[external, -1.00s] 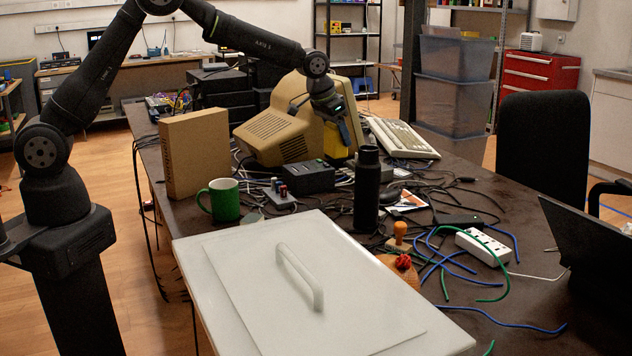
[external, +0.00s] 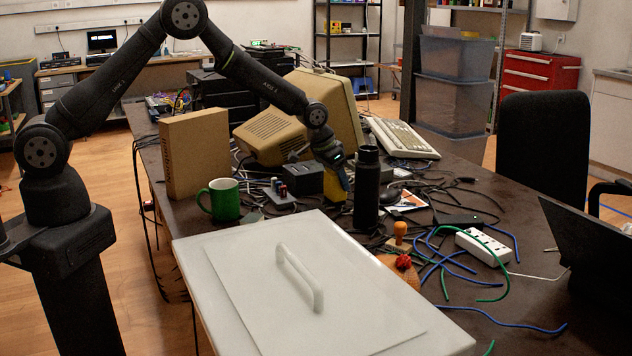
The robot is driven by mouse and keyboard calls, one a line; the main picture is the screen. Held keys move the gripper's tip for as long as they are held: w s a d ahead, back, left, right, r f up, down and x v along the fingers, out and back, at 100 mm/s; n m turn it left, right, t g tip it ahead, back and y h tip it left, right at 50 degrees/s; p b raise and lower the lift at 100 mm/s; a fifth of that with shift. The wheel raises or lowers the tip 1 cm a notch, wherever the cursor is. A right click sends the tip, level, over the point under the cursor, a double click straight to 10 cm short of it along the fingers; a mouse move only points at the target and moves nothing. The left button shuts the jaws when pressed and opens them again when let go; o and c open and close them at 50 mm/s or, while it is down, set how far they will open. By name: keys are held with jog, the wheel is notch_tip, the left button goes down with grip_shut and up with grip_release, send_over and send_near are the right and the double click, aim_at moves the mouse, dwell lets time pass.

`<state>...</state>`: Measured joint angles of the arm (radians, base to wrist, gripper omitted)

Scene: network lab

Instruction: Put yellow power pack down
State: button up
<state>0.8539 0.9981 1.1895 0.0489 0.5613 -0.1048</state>
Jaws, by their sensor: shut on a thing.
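The yellow power pack (external: 336,189) shows as a small yellow patch under my gripper (external: 340,174), behind the back edge of the white board and left of the black bottle. My gripper points down and is shut on it. The fingers and much of the pack are dark or hidden by the gripper. I cannot tell whether the pack touches the desk (external: 181,212).
A black bottle (external: 367,190) stands close on the right. A dark grey box (external: 302,179) and a green mug (external: 221,200) are to the left. The beige monitor (external: 330,100) is behind. Cables (external: 440,192) clutter the right; a white handled board (external: 375,320) fills the front.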

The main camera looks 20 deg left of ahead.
jog(key=shift+f, duration=0.1)
jog(key=o, duration=1.3)
jog(key=shift+c, duration=0.2)
jog(key=shift+s+r, duration=0.1)
jog(key=shift+r, duration=0.45)
jog(key=v, duration=1.1)
jog(key=shift+a, duration=0.1)
